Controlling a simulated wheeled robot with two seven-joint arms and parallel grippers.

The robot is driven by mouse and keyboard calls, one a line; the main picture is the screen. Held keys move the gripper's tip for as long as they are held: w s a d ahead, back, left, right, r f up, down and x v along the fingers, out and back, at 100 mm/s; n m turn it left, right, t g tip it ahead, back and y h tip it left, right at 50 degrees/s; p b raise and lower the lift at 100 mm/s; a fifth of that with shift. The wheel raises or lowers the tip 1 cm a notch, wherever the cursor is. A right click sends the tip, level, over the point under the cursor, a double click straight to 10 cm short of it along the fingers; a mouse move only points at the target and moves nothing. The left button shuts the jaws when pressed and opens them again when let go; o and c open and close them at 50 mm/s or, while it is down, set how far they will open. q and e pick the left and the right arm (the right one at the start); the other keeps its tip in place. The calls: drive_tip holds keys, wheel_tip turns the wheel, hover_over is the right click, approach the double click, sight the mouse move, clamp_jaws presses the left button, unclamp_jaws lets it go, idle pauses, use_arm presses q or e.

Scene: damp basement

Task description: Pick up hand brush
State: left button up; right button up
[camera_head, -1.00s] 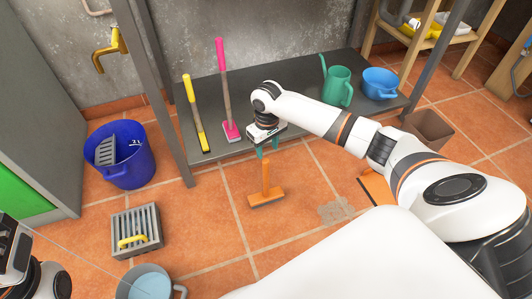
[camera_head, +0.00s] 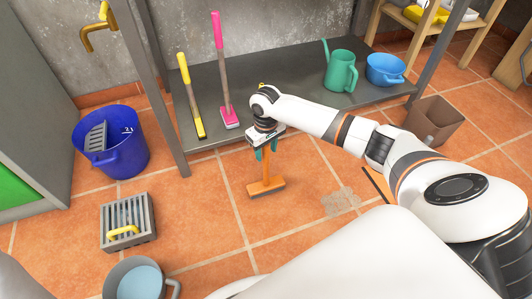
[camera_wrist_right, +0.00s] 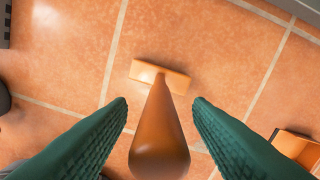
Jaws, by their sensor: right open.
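An orange hand brush (camera_head: 266,188) stands upright on the tiled floor, its handle pointing up and its block flat on the tiles. My right gripper (camera_head: 266,150) is directly above it, pointing down, with its green fingers at the handle's top. In the right wrist view, the brush's handle (camera_wrist_right: 160,135) rises between the two fingers of my open right gripper (camera_wrist_right: 160,102). A gap shows on each side of the handle. The brush block (camera_wrist_right: 160,76) shows beyond. My left gripper is out of view.
A low dark shelf (camera_head: 290,85) behind holds a pink brush (camera_head: 223,80), a yellow brush (camera_head: 190,95), a green watering can (camera_head: 340,72) and a blue pot (camera_head: 384,70). Left are a blue bucket (camera_head: 112,145), a grate (camera_head: 128,220) and a grey bucket (camera_head: 140,280). A brown bin (camera_head: 433,120) stands right.

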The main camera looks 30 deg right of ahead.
clamp_jaws()
idle(0.3)
